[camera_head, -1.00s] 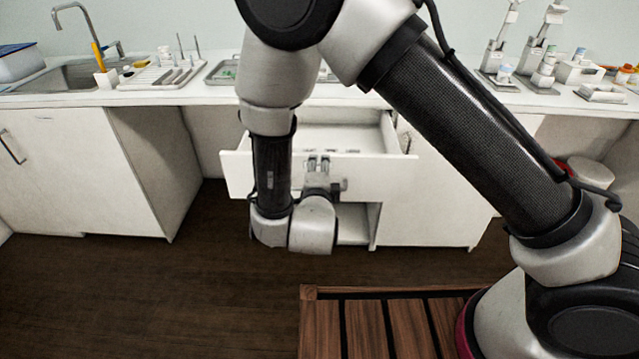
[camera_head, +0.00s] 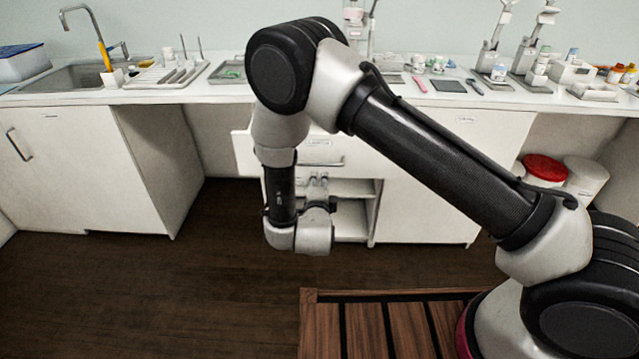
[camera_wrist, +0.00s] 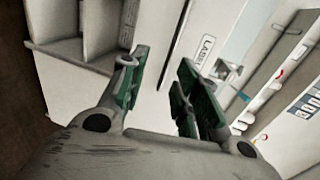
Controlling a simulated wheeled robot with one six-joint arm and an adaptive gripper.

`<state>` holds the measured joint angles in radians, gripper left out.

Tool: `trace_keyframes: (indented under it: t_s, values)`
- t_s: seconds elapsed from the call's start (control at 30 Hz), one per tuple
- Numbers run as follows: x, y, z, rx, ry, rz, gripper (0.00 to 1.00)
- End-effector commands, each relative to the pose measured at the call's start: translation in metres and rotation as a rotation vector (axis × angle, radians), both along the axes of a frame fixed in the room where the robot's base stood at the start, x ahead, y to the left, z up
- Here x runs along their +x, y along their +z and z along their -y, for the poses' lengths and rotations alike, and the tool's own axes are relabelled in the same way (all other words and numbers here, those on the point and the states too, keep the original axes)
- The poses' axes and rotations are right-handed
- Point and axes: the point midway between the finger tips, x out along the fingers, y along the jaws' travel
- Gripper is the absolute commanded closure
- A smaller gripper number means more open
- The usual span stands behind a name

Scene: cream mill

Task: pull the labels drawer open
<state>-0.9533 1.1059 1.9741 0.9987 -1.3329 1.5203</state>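The labels drawer (camera_head: 322,150) is a white drawer front with a small label and a bar handle (camera_head: 325,164), under the counter. Its left end sticks out past the cabinet and its top sits below the counter, so it looks partly open. My arm hides its right end and the space above. In the wrist view the drawer front (camera_wrist: 168,75) shows the label and the dark handle line. My gripper (camera_head: 318,181) is just below the handle in the head view. In the wrist view its green-padded fingers (camera_wrist: 158,75) are spread apart with nothing between them.
Open shelves (camera_head: 350,208) lie under the drawer. A white cabinet door (camera_head: 425,205) is to the right and a sink cabinet (camera_head: 85,170) to the left. The counter (camera_head: 150,96) holds a rack and lab items. A red-lidded tub (camera_head: 545,170) stands at right.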

Motion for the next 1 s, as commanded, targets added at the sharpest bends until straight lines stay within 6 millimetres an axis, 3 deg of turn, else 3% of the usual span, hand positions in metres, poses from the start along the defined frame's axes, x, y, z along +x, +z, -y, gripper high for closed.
trace_keyframes:
  t_s: [0.13, 0.4, 0.43, 0.6, 0.87, 1.0]
  values:
    - [0.0127, -0.0023, 0.0008, 0.001, -0.001, 0.001, 0.68]
    - [0.0149, -0.0029, 0.0006, -0.001, 0.000, 0.000, 0.68]
    - [0.0149, -0.0029, 0.0006, -0.001, 0.000, 0.000, 0.70]
    - [0.0147, -0.0029, 0.0006, -0.001, 0.000, 0.000, 1.00]
    - [0.0146, -0.0029, 0.0007, -0.001, 0.000, 0.000, 0.98]
    - [0.0146, -0.0028, 0.0007, -0.001, 0.000, 0.000, 0.73]
